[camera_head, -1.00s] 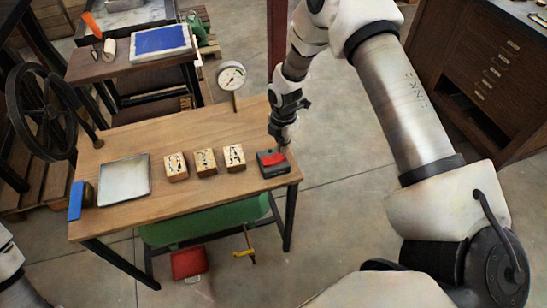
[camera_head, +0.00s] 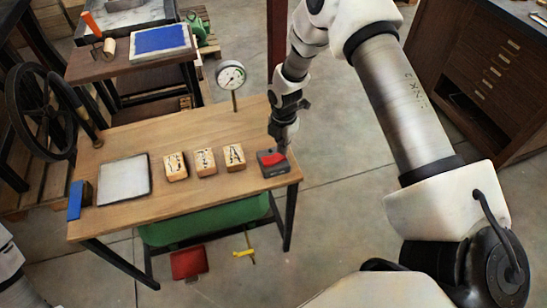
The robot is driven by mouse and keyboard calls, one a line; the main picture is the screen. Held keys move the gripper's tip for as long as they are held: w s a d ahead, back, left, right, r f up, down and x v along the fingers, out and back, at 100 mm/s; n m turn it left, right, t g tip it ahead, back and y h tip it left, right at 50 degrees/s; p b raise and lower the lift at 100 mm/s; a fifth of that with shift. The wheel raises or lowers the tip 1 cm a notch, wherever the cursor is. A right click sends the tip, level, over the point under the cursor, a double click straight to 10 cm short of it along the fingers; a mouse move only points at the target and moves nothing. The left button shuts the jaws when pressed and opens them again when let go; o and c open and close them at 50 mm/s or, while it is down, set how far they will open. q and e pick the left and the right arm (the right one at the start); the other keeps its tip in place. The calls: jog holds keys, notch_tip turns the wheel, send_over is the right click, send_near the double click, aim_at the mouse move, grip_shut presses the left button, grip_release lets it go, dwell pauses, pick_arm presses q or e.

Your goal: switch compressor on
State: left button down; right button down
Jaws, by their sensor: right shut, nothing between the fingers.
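The switch is a small dark box (camera_head: 275,170) with a red rocker (camera_head: 271,158) on top, at the right front corner of the wooden table. My right gripper (camera_head: 284,147) points down at the right end of the rocker, its fingers closed and empty. Its tip overlaps the rocker's edge in the picture and seems to touch it. The green compressor tank (camera_head: 205,223) sits under the table, mostly hidden by the tabletop. A round white pressure gauge (camera_head: 230,75) stands on a stem at the table's back edge. My left gripper is out of view.
Several lettered wooden blocks (camera_head: 205,162) stand in a row left of the switch. A pale tray (camera_head: 124,181) and a blue block (camera_head: 75,200) are further left. A black handwheel (camera_head: 40,112) borders the table. A red box (camera_head: 188,263) lies on the floor below.

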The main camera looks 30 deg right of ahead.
jog(key=shift+f+b, duration=0.65)
jog(key=shift+f, duration=0.3)
dwell(0.3)
jog(key=shift+r, duration=0.1)
notch_tip(320, 180, up, 7)
jog(key=p, duration=0.5)
dwell(0.4)
